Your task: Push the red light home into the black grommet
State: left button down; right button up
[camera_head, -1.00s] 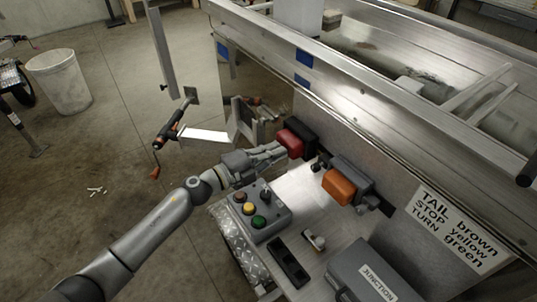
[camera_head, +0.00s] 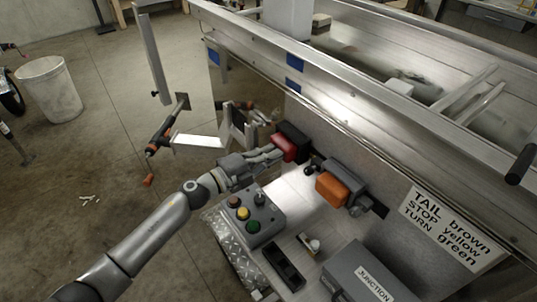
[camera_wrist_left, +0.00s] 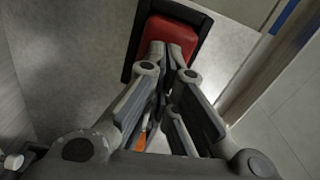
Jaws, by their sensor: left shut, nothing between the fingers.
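The red light (camera_head: 284,148) sits at the black grommet (camera_head: 294,137) on the trailer's side panel. In the left wrist view the red light (camera_wrist_left: 168,33) has the dark grommet (camera_wrist_left: 203,22) around its edges. How deep the light sits I cannot tell. My left gripper (camera_head: 278,153) is shut and empty, its fingertips at the face of the red light, seemingly touching it. In the left wrist view the shut fingertips (camera_wrist_left: 164,50) overlap the light's lower part and hide some of it. My right gripper is not in view.
An orange light (camera_head: 333,188) in a grey housing is to the right. Below are a button box (camera_head: 247,217), a black tray (camera_head: 284,265) and a grey junction box (camera_head: 360,275). A metal bracket (camera_head: 205,141) stands left of the red light. A wire-colour label (camera_head: 452,230) is at right.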

pick_arm(q)
jog(key=v, duration=1.5)
jog(key=w+a+f+n+t+y, duration=0.1)
jog(key=a+f+n+t+y, duration=0.15)
jog(key=a+f+n, duration=0.4)
jog(key=w+a+f+n+t+y, duration=0.1)
jog(key=w+f+n+y, duration=0.2)
jog(key=f, duration=0.7)
jog(key=s+a+f+n+g+y, duration=0.1)
jog(key=s+a+f+n+y, duration=0.25)
jog(key=f, duration=0.45)
jog(key=s+a+f+n+g+y, duration=0.25)
jog(key=s+f, duration=0.25)
jog(key=f, duration=0.3)
jog(key=s+a+f+n+g+y, duration=0.2)
jog(key=s+f+n+g+y, duration=0.3)
jog(key=s+f, duration=1.25)
jog(key=s+d+f+n+g+h, duration=0.1)
jog(key=s+f+n+g, duration=0.1)
jog(key=s, duration=0.9)
jog(key=s+d+f+n+g+h, duration=0.1)
jog(key=s+d+f+n+g, duration=0.1)
jog(key=s, duration=1)
jog(key=shift+d+f+g+p, duration=0.15)
jog(key=shift+f+g+p, duration=0.15)
jog(key=shift+f+p, duration=0.25)
